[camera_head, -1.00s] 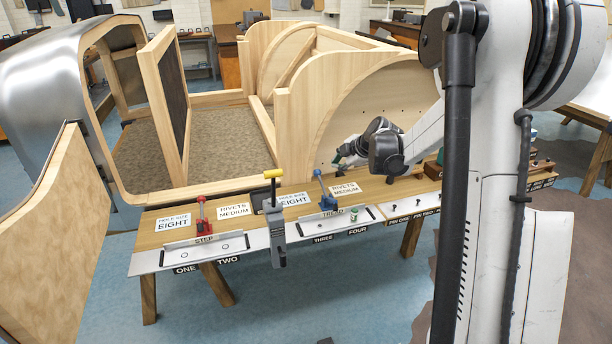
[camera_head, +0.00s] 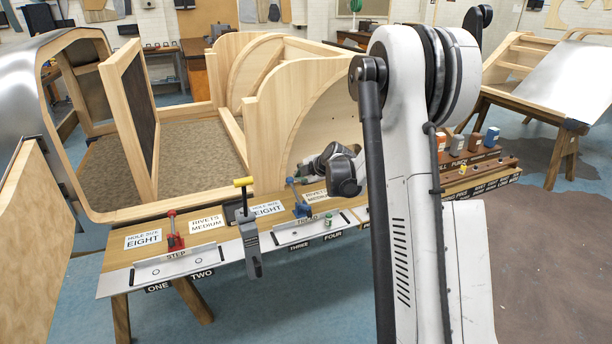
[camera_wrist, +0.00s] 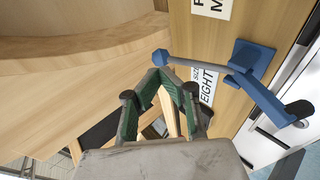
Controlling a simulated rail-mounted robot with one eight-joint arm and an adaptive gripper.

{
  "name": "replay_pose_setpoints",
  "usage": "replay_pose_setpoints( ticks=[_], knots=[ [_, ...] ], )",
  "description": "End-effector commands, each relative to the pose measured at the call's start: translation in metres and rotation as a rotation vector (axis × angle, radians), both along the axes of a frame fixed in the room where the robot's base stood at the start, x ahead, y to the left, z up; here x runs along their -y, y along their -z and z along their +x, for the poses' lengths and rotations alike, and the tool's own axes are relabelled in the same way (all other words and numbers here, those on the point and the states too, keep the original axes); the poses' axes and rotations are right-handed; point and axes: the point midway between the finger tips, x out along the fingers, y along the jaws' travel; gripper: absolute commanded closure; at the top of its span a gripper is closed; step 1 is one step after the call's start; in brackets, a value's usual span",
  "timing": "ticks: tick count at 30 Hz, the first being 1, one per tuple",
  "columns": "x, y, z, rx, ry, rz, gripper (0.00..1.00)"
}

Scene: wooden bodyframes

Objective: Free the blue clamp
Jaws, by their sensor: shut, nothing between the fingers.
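The blue clamp (camera_head: 300,203) stands on the wooden bench above the THREE/FOUR metal strip, beside the TREAD label. In the wrist view the blue clamp (camera_wrist: 262,88) is at the right, its base on the wood, its long arm slanting down right and a ball-ended handle reaching left. My gripper (camera_head: 305,172) is just behind and above the clamp in the head view. In the wrist view my gripper (camera_wrist: 163,76) shows green fingers meeting at the tips, empty. The tips appear just below the handle's ball end; I cannot tell whether they touch it.
A red clamp (camera_head: 173,238) and a grey clamp with a yellow handle (camera_head: 250,240) stand left along the bench. The curved wooden bodyframe panel (camera_head: 315,112) rises close behind my gripper. A rack of small bottles (camera_head: 470,160) sits at the right.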

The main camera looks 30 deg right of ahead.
Motion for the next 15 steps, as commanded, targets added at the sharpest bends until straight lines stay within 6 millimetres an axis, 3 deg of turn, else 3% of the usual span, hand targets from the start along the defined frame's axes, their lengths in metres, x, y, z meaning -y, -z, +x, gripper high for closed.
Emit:
replay_pose_setpoints(
  ticks=[6, 15],
  knots=[
    [-0.003, 0.018, 0.022, 0.0, -0.001, 0.002, 1.0],
    [-0.004, 0.024, 0.03, -0.001, 0.0, 0.001, 1.0]
  ],
)
